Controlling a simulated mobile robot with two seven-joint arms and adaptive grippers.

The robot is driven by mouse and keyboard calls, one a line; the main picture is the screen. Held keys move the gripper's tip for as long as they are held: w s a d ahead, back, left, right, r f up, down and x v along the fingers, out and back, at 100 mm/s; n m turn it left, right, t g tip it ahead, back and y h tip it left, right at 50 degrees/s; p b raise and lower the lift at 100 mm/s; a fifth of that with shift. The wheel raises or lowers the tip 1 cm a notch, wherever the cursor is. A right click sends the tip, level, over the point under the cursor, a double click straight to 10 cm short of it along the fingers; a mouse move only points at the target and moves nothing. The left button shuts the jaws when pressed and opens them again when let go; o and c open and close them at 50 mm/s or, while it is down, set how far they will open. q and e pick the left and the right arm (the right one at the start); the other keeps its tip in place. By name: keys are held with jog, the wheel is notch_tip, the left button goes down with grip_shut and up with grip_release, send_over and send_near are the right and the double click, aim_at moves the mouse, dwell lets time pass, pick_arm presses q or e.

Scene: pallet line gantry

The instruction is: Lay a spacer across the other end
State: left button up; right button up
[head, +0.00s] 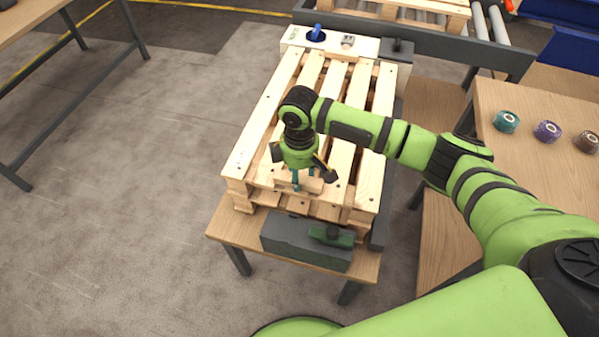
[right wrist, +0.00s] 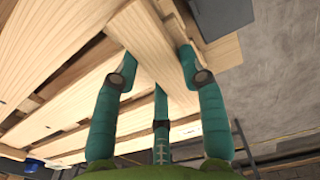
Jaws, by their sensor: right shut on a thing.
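A wooden pallet (head: 262,125) lies on a small wooden table (head: 228,228). My right gripper (head: 297,183) is over the near end of the pallet, pointing down. It is shut on a short light wooden spacer (head: 312,186), which lies crosswise over the boards in the head view. The right wrist view shows the spacer (right wrist: 150,48) between the teal fingers, close to the pallet boards (right wrist: 55,45). I cannot tell whether it touches them. The gripper hides part of the spacer in the head view. My left gripper is not in view.
A dark grey block with a green clamp (head: 332,236) sits at the table's near edge. A white block (head: 368,46) with a blue knob (head: 315,35) stands at the pallet's far end. Several tape rolls (head: 547,131) are on the right table. Open floor lies left.

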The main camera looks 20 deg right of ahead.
jog(key=o, duration=1.1)
jog(key=shift+f, duration=0.1)
jog(key=shift+c, duration=0.2)
notch_tip(320, 180, up, 12)
jog(key=shift+r, duration=0.2)
